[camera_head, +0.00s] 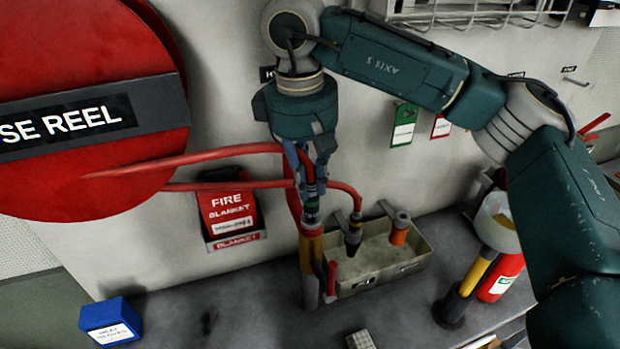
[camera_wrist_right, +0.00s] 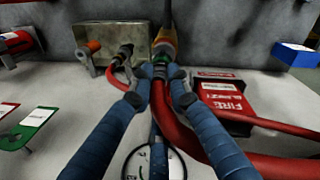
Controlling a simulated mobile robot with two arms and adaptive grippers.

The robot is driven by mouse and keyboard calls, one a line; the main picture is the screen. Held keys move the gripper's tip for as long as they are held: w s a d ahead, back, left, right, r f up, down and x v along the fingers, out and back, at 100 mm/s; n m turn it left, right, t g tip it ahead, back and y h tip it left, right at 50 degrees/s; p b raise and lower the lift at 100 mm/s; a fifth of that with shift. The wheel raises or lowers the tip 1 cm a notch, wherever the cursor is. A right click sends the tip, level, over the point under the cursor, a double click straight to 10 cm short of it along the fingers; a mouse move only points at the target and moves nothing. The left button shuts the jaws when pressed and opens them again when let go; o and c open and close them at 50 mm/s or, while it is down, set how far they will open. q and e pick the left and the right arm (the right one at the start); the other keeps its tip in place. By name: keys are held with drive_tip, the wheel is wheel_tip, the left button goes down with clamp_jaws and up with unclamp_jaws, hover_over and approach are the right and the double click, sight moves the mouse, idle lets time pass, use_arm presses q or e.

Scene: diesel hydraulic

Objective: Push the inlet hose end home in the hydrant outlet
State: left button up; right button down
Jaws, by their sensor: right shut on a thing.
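The inlet hose end (camera_head: 312,207) is a dark coupling with a green band on a red hose. It stands roughly upright, in line with the top of the yellow and orange hydrant outlet (camera_head: 311,245). They seem to meet, but I cannot tell how far in the end sits. My right gripper (camera_head: 311,178) comes from above and is shut on the hose end. In the right wrist view its blue fingers (camera_wrist_right: 160,90) close on both sides of the hose end (camera_wrist_right: 161,70), with the yellow outlet (camera_wrist_right: 165,38) just beyond. My left gripper is not in view.
A red hose reel (camera_head: 90,175) fills the upper left. A fire blanket pouch (camera_head: 228,212) hangs on the wall. A grey tray (camera_head: 385,277) stands right of the outlet, with a dark nozzle (camera_head: 354,236) over it. A blue box (camera_head: 108,318) lies at left.

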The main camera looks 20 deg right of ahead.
drive_tip(key=shift+f+b, duration=0.5)
drive_tip(key=shift+f, duration=0.2)
drive_tip(key=c, duration=1.6)
unclamp_jaws()
drive_tip(key=shift+o, duration=0.2)
drive_tip(key=shift+r, duration=0.15)
